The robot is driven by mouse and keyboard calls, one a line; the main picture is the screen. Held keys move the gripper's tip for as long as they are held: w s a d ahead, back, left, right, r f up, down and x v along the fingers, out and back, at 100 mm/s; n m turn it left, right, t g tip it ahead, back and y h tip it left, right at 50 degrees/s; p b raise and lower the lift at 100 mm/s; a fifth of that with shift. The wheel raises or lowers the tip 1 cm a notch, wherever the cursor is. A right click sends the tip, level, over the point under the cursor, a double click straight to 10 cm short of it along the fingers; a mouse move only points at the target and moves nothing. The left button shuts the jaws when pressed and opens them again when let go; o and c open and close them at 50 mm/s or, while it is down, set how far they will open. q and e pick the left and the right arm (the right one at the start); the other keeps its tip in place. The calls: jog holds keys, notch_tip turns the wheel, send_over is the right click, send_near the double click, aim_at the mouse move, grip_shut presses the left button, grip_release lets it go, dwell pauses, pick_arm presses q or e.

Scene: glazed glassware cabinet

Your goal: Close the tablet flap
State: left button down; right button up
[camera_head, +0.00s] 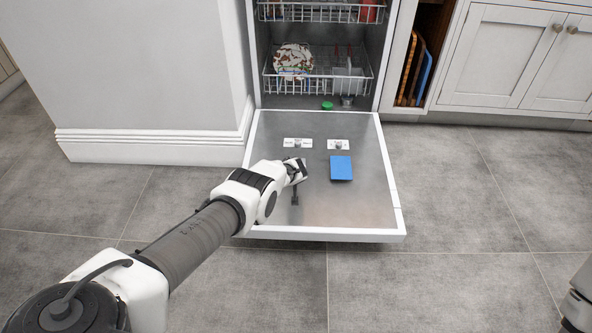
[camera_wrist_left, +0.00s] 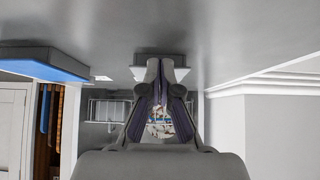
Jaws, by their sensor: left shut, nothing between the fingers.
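The open dishwasher door (camera_head: 320,205) lies folded down, its inner face up. A blue square flap (camera_head: 341,167) is on that face, right of centre, just in front of a small white fitting (camera_head: 338,144). In the left wrist view the blue flap (camera_wrist_left: 42,64) shows at upper left as a slab with a blue edge; its hinge is not clear. My left gripper (camera_head: 300,168) is over the door, left of the blue flap and apart from it. Its fingers (camera_wrist_left: 165,75) are shut and empty.
Another white fitting (camera_head: 297,143) is on the door, beyond my left gripper. Wire racks (camera_head: 318,85) with dishes are inside the dishwasher. A green round item (camera_head: 327,105) sits at the door's back edge. A wall (camera_head: 150,80) stands at left; floor is clear right of the door.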

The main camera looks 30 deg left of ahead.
pick_arm(q)
jog(key=shift+w+r, duration=0.1)
jog(key=shift+r, duration=0.4)
notch_tip(320, 180, up, 9)
jog(key=shift+f, duration=0.2)
